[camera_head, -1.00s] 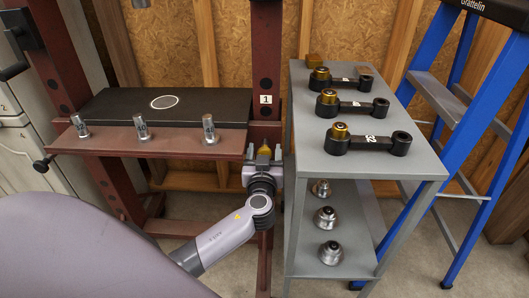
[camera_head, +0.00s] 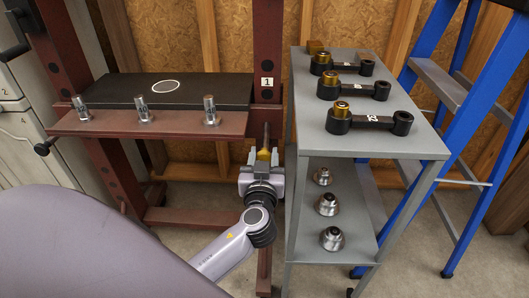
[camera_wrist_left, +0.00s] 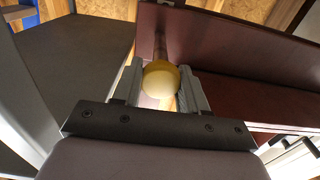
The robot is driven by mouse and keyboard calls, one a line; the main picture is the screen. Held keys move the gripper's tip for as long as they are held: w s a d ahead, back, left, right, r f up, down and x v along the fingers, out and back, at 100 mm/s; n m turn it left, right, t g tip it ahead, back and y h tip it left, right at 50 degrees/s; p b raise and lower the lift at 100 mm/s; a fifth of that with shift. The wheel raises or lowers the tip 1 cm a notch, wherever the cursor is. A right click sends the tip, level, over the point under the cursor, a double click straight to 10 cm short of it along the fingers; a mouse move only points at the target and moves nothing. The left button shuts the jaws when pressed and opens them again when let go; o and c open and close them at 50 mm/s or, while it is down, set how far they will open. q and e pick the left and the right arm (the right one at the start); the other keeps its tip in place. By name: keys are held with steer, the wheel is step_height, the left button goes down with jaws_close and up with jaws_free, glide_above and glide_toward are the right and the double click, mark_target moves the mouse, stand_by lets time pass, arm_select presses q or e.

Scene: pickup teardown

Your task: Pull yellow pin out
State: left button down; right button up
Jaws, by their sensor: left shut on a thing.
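The yellow pin (camera_head: 264,155) has a rounded yellow head and a thin darker shaft that points away from my gripper, toward the red post (camera_head: 267,60). My left gripper (camera_head: 262,161) is shut on the yellow head, beside the red frame and left of the grey shelf. In the left wrist view the head (camera_wrist_left: 160,80) sits between the two fingertips (camera_wrist_left: 160,88), and the shaft runs up behind it. I cannot tell whether the far end of the shaft is still inside the post. My right gripper is not in view.
A red shelf (camera_head: 150,122) with several metal pegs and a black plate (camera_head: 195,91) stands left of my gripper. The grey shelf unit (camera_head: 390,148) close on the right carries black links on top and metal cones below. A blue ladder (camera_head: 480,155) stands farther right.

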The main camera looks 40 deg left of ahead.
arm_select(q)
steer(key=shift+r, duration=0.1)
steer(key=c, duration=0.7)
jaws_free()
steer(key=b+v, duration=0.1)
steer(key=v, duration=0.6)
steer(key=shift+s+d, duration=0.1)
